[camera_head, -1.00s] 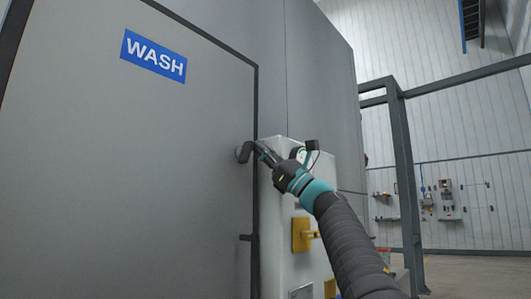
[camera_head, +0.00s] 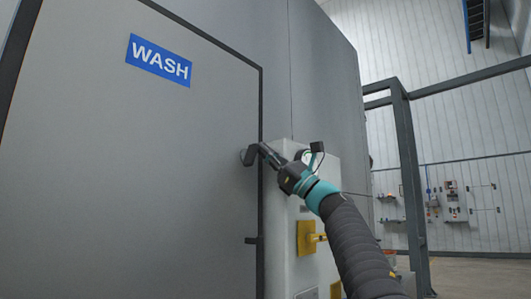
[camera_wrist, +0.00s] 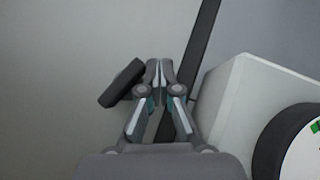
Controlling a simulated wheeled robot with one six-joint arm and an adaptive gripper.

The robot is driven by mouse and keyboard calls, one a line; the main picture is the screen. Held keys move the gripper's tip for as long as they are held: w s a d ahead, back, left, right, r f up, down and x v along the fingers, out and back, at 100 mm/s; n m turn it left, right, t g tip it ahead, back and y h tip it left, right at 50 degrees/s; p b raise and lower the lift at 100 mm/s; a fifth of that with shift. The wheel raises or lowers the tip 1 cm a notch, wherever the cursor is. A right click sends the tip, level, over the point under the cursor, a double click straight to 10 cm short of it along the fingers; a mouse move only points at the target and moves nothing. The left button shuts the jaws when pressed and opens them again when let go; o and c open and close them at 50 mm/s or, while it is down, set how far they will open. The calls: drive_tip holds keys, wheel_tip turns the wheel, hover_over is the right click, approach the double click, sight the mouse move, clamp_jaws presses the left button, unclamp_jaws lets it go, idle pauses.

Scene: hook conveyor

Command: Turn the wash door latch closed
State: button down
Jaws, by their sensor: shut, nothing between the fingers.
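The grey wash door (camera_head: 130,160) fills the left of the head view, with a blue WASH sign (camera_head: 159,60) near its top. A dark latch (camera_head: 249,155) sits at the door's right edge. In the wrist view the latch handle (camera_wrist: 121,84) is a dark tilted bar just left of the fingers. My gripper (camera_head: 264,149) is at the latch in the head view; its fingertips (camera_wrist: 159,70) are together in the wrist view, with nothing between them. The fingers are beside the handle; I cannot tell whether they touch it.
A pale control box (camera_head: 284,240) with a yellow switch (camera_head: 307,238) stands right of the door edge, close under my arm. A round gauge (camera_wrist: 300,150) is close on the right in the wrist view. A grey steel post (camera_head: 411,190) stands further right.

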drive_tip(key=shift+d, duration=0.1)
idle(0.5)
drive_tip(key=v, duration=1.2)
drive_tip(key=shift+f, duration=0.1)
idle(0.4)
